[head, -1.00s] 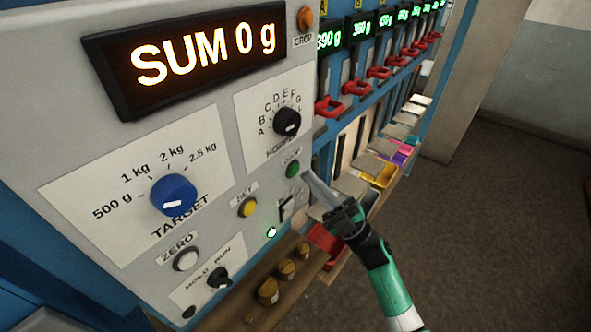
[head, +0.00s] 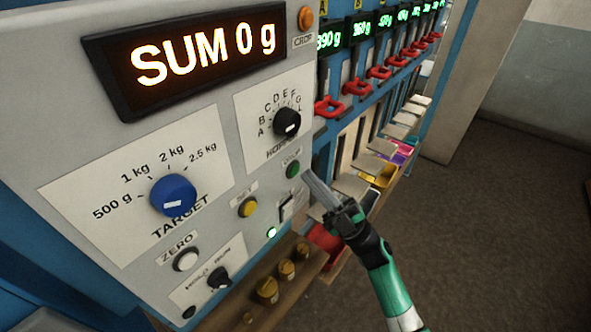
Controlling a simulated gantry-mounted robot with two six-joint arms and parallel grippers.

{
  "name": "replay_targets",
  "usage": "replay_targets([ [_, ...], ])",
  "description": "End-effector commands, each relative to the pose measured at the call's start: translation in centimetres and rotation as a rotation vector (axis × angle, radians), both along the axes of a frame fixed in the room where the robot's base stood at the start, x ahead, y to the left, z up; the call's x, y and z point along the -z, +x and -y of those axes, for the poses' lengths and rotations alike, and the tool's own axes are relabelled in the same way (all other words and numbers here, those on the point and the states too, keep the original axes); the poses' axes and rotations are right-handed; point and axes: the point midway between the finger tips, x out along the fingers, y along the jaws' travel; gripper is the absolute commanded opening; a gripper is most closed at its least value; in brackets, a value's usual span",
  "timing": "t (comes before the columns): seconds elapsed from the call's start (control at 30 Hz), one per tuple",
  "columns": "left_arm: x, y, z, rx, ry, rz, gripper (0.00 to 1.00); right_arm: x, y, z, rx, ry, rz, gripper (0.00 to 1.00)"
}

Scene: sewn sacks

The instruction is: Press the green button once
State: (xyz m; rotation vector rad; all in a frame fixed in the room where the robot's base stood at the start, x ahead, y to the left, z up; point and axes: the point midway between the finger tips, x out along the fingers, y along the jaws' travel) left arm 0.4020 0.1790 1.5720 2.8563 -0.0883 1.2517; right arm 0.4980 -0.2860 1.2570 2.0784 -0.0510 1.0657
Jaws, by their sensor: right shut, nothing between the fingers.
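The green button (head: 293,168) is a small round button on the grey control panel (head: 215,205), below the hopper dial and above a black switch. My right gripper (head: 308,174) is shut and empty. Its fingertips are just to the right of the green button, very close to it. I cannot tell whether they touch it. The label above the button is small and hard to read. My left gripper is not in view.
A yellow button (head: 248,207), a white zero button (head: 186,259), a blue target dial (head: 173,195) and a black hopper dial (head: 286,123) are on the panel. The display (head: 190,58) reads SUM 0 g. Brass weights (head: 267,290) stand on a ledge below.

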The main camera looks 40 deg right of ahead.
Motion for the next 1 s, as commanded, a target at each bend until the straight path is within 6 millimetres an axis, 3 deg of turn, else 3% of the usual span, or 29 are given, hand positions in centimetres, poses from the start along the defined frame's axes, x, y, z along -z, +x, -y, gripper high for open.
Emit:
replay_targets([
  [1.0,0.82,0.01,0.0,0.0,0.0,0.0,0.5,0.03,0.88,-0.21,0.0,0.0,0.0,0.0],
])
